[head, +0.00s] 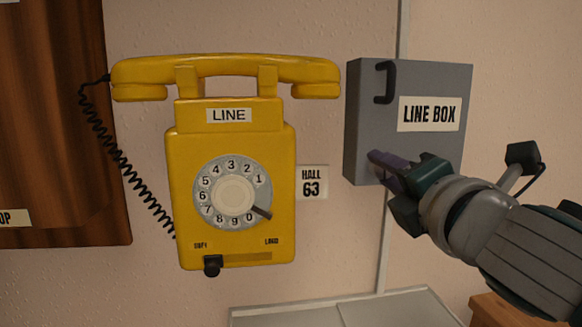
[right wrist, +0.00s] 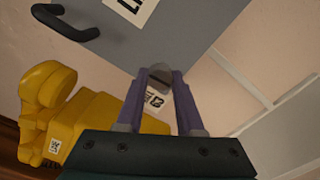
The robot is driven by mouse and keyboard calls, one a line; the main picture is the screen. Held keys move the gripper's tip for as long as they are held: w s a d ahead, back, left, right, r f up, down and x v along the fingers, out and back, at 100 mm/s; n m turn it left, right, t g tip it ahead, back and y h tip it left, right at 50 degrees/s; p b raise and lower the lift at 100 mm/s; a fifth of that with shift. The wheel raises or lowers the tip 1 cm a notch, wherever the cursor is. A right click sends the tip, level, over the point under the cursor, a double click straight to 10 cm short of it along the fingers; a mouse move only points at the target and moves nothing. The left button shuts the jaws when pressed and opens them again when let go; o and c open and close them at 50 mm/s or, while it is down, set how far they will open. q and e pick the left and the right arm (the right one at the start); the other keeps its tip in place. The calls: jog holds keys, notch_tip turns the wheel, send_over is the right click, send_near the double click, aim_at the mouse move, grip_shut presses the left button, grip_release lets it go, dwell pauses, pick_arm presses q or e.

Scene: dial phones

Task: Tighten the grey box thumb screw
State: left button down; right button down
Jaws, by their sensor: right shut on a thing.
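The grey box (head: 362,110), labelled LINE BOX, is mounted on the wall right of the yellow phone, with its door flat against it. My right gripper (head: 380,160) is at the lower left of the box's front. In the right wrist view its two purple fingers are closed on a small grey thumb screw (right wrist: 160,76) near the door's lower edge. In the head view the fingers hide the screw. How far the screw is turned cannot be told. My left gripper is not in view.
The yellow wall phone (head: 185,145) hangs left of the box, its handset (head: 225,68) on the cradle. A black handle (head: 390,82) sticks out of the box door. A small HALL 63 plate (head: 313,182) is between them. A brown wooden panel (head: 60,120) is at far left.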

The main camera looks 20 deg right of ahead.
jog(key=shift+m+p, duration=4.9)
jog(key=shift+m, duration=12.8)
jog(key=c, duration=0.5)
grip_release()
